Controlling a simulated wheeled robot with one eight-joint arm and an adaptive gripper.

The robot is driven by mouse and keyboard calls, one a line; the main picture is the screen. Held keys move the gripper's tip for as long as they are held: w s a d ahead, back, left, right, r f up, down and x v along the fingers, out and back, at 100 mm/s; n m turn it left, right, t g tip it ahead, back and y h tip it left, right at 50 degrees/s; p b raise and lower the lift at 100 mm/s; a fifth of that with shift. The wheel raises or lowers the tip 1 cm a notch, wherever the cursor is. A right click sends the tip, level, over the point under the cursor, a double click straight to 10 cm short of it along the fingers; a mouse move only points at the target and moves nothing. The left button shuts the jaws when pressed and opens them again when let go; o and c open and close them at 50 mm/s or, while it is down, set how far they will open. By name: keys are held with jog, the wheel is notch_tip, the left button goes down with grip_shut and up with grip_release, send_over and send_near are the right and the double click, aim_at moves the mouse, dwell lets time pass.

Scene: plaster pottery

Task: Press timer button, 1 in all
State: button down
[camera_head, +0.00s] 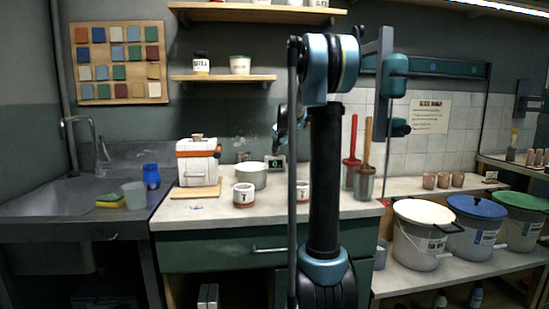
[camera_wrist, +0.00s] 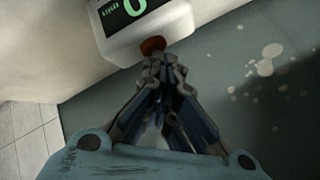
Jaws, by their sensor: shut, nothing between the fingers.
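The timer is a small white box in the wrist view (camera_wrist: 168,26), at the top, with a dark display showing a green digit that looks like 0. Its round reddish-brown button (camera_wrist: 152,45) is on the side of the box facing my gripper. My gripper (camera_wrist: 161,66) is shut and empty, its fingertips right at the button and covering its lower edge. I cannot tell whether they touch it. In the head view the timer (camera_head: 276,164) stands at the back of the counter, with my gripper (camera_head: 278,150) just above it, small and partly hidden by my arm.
On the counter (camera_head: 214,212) stand a white canister (camera_head: 197,165) with an orange band on a board, a pale bowl (camera_head: 252,175) and a labelled cup (camera_head: 243,194). Metal pots with tools (camera_head: 364,183) stand to the right. A shelf (camera_head: 224,77) hangs above.

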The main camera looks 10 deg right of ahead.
jog(key=shift+r, duration=0.85)
jog(key=shift+r, duration=2.5)
